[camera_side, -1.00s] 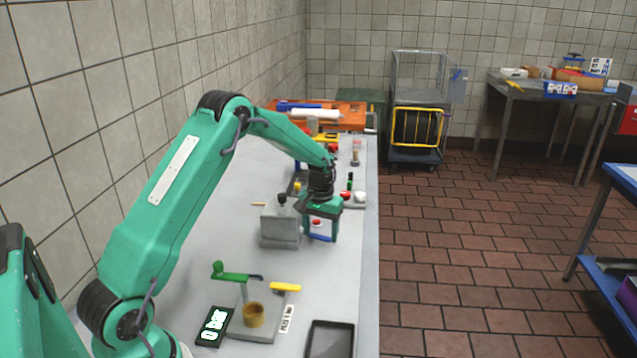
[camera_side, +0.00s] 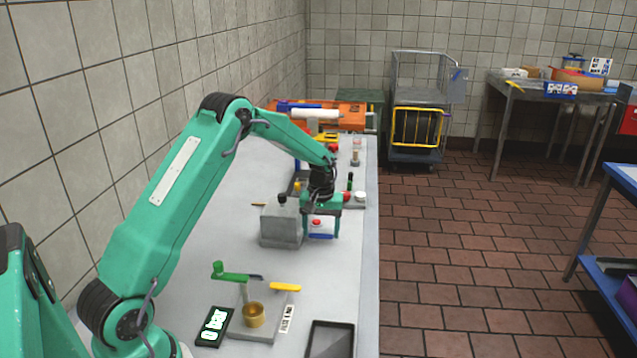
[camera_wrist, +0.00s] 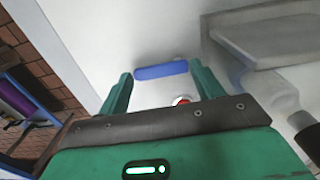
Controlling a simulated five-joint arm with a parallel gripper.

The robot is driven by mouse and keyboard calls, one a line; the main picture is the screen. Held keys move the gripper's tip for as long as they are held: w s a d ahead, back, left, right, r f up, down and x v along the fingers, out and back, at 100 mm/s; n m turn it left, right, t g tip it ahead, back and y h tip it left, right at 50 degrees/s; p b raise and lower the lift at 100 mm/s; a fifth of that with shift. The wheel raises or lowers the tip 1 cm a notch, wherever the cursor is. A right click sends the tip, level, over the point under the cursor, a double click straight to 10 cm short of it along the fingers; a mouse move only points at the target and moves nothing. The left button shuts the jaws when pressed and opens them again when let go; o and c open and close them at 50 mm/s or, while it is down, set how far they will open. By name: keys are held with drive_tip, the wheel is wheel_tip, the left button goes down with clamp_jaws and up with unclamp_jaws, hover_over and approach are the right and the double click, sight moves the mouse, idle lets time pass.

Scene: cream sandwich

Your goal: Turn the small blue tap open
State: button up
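The small blue tap shows in the wrist view as a rounded blue bar (camera_wrist: 160,71) lying across the gap between my fingertips. In the side view it is a blue strip (camera_side: 320,236) low on a small white block (camera_side: 320,228) with a red button (camera_side: 316,222). The red button also shows in the wrist view (camera_wrist: 181,100), partly hidden by my gripper. My gripper (camera_wrist: 160,75) is open, with one finger at each end of the bar. In the side view my gripper (camera_side: 321,233) points down over the block. I cannot tell whether the fingers touch the bar.
A grey block with a dark cap (camera_side: 281,224) stands close left of my gripper. Nearer are a green lever (camera_side: 235,277), a yellow lever (camera_side: 285,286), a brass cup (camera_side: 253,315), a display reading "0 bar" (camera_side: 214,326) and a black tray (camera_side: 330,340).

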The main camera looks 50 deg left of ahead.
drive_tip(key=o, duration=0.4)
drive_tip(key=shift+c, duration=0.2)
drive_tip(key=shift+s+m, duration=0.1)
drive_tip(key=shift+m, duration=0.3)
